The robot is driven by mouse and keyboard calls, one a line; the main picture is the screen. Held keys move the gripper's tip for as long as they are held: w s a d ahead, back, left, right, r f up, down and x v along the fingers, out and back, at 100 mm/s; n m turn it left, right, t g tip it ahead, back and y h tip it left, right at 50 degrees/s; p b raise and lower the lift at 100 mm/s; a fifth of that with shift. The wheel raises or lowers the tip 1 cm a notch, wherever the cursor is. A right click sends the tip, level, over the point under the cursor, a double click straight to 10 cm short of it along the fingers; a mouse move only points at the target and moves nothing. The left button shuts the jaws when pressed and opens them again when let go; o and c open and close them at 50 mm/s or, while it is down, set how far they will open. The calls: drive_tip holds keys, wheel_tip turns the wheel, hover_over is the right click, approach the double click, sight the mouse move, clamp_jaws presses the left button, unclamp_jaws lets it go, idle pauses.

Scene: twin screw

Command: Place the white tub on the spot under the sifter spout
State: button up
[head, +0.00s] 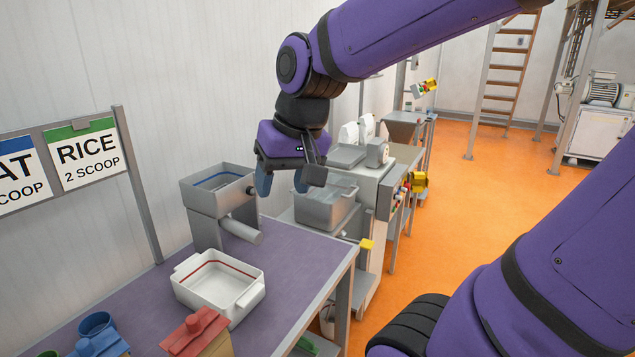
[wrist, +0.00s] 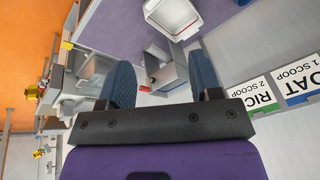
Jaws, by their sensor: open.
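The white tub (head: 203,302) with a red line around its inside stands upright on the purple table, nearer the camera than the sifter. It also shows in the wrist view (wrist: 160,24). The grey sifter (head: 205,200) stands at the table's back, its round spout (head: 240,230) angled down to the right. The tub looks empty and is in front of the spout, not clearly beneath it. My gripper (head: 283,184) is open and empty, in the air right of the sifter and above table height. Its two blue fingers (wrist: 163,78) are apart in the wrist view.
A red-lidded block (head: 195,335) and blue containers (head: 98,335) stand at the table's near edge. A clear bin (head: 327,205) and a machine (head: 375,180) stand beyond the table's right end. A sign (head: 88,155) stands behind at left. Table right of the tub is clear.

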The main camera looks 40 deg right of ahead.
drive_tip(key=s+r+n+t, duration=0.1)
drive_tip(key=s+r+n, duration=0.1)
drive_tip(key=s, duration=0.4)
drive_tip(key=shift+s+t+h, duration=0.3)
drive_tip(key=shift+s+h, duration=0.1)
drive_tip(key=shift+o, duration=0.4)
drive_tip(key=shift+s+d+n, duration=0.1)
drive_tip(key=shift+s+n, duration=0.3)
drive_tip(key=shift+s, duration=0.05)
drive_tip(key=m+g, duration=0.5)
drive_tip(key=m, duration=0.9)
hover_over(250, 293)
wheel_tip(250, 293, down, 31)
drive_tip(key=shift+f, duration=4.9)
clamp_jaws()
